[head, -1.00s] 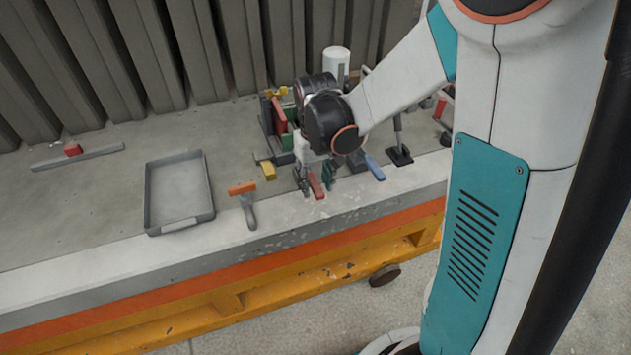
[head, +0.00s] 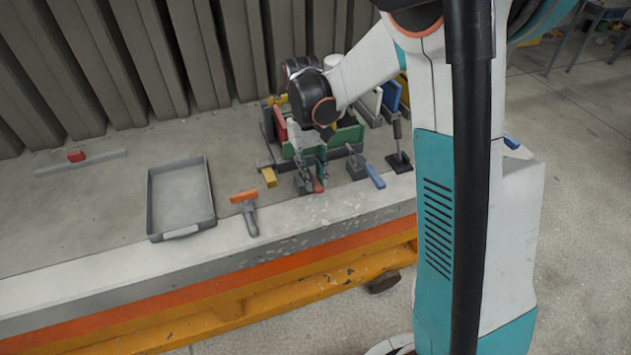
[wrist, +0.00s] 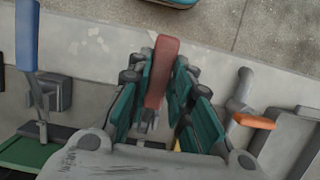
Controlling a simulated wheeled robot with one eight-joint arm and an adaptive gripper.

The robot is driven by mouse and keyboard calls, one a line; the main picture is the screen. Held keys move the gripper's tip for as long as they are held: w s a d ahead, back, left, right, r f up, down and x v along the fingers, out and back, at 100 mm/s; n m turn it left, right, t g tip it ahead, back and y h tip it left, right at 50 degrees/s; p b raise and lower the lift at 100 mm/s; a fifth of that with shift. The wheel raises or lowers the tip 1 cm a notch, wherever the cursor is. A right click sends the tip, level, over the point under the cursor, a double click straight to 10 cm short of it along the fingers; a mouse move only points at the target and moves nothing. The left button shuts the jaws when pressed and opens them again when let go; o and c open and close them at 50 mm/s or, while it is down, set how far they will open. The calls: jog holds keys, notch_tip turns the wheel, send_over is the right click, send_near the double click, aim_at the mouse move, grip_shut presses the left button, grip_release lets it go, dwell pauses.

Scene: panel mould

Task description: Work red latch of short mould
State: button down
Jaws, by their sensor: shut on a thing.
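The red latch handle (wrist: 162,70) stands between the teal-padded fingers of my gripper (wrist: 160,95) in the wrist view. My gripper is shut on this handle, whose free end points away toward the ledge's front edge. In the head view the red handle (head: 318,186) shows low between the fingers of my gripper (head: 312,168), at the front of the short mould. The mould's green wall (head: 346,137) stands behind it. The latch's base is mostly hidden by my gripper.
A blue-handled latch (head: 374,175) is to the right and a yellow handle (head: 268,176) to the left. A black-based upright tool (head: 398,160) stands farther right. An orange-topped scraper (head: 246,205) and a grey tray (head: 151,205) lie left. The ledge in front is clear.

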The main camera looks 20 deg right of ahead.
jog(key=shift+w+r+g, duration=0.45)
jog(key=shift+w+g, duration=0.1)
jog(key=shift+g, duration=0.15)
jog(key=c, duration=1.4)
grip_release()
jog(key=shift+c, duration=0.2)
jog(key=v, duration=1.2)
jog(key=shift+c, duration=0.2)
